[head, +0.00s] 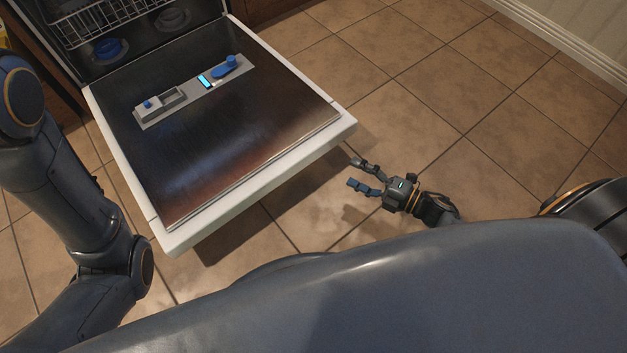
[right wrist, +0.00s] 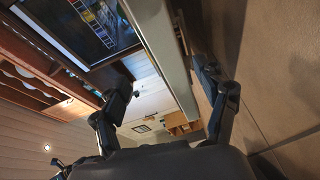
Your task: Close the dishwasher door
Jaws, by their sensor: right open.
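The dishwasher door (head: 215,175) is folded down, open and roughly flat, with its inner face up in the head view. Its white front edge (head: 260,190) faces me. My right gripper (head: 353,173) is open and empty, just beyond the door's front right corner, apart from it in the head view. In the right wrist view the door's pale edge (right wrist: 160,45) runs between the lines of the two open fingers (right wrist: 162,76). I cannot tell from there whether they touch it. My left arm shows at the left of the head view, but its gripper is out of frame.
The dishwasher's lower rack (head: 95,22) shows inside the tub at the top left. A grey dispenser panel with blue parts (head: 190,92) is set in the door. Tiled floor (head: 450,100) right of the door is clear. A white baseboard (head: 570,50) runs along the wall.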

